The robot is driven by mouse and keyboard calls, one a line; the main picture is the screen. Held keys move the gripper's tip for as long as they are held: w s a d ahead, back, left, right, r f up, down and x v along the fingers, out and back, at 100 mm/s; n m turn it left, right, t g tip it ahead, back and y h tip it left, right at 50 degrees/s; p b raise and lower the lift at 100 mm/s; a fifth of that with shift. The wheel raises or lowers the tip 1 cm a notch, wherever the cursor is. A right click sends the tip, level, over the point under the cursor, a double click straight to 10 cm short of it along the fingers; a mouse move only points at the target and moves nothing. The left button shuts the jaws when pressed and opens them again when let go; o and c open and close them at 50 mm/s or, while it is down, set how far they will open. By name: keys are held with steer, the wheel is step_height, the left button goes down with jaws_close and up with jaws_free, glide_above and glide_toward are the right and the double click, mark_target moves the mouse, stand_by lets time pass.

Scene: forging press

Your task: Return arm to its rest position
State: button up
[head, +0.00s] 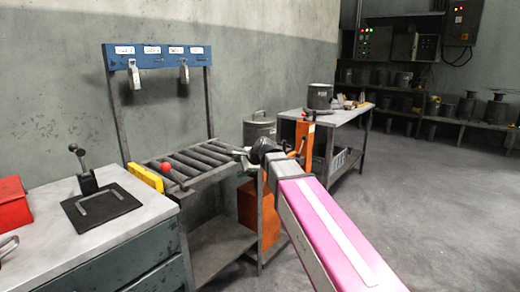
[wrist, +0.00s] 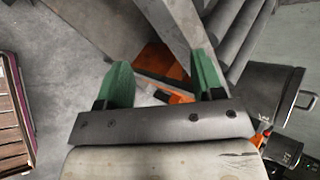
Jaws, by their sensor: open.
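My gripper (wrist: 162,82) shows in the wrist view with two green fingers spread apart and nothing held between them. Below and beyond the fingers are the grey floor, a grey metal beam and an orange part. In the head view, my pink and grey arm (head: 325,225) reaches from the lower right to the middle, ending beside the right end of the roller table (head: 190,165). My gripper is mostly hidden there behind the dark wrist joint.
A red ball (head: 165,167) and a yellow block (head: 145,177) are at the roller table's near side. A workbench (head: 125,218) with a lever (head: 85,175) stands at left. A lidded drum (head: 259,132) and another table (head: 345,117) stand behind my arm. Floor at right is clear.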

steer(key=s+d+f+n+g+h, duration=0.2)
steer(key=s+d+f+n, duration=0.2)
steer(key=d+f, duration=0.5)
steer(key=s+d+f+n+g+h, duration=0.2)
steer(key=s+d+f+n+h, duration=0.1)
steer(key=s+d+f, duration=0.5)
steer(key=s+d+f+n+g+h, duration=0.2)
steer(key=s+d+f+n, duration=0.3)
steer(key=d+f, duration=0.5)
step_height(320, 180, down, 3)
steer(key=shift+s+d+r+h, duration=0.15)
steer(key=shift+s+h, duration=0.25)
steer(key=shift+s, duration=0.65)
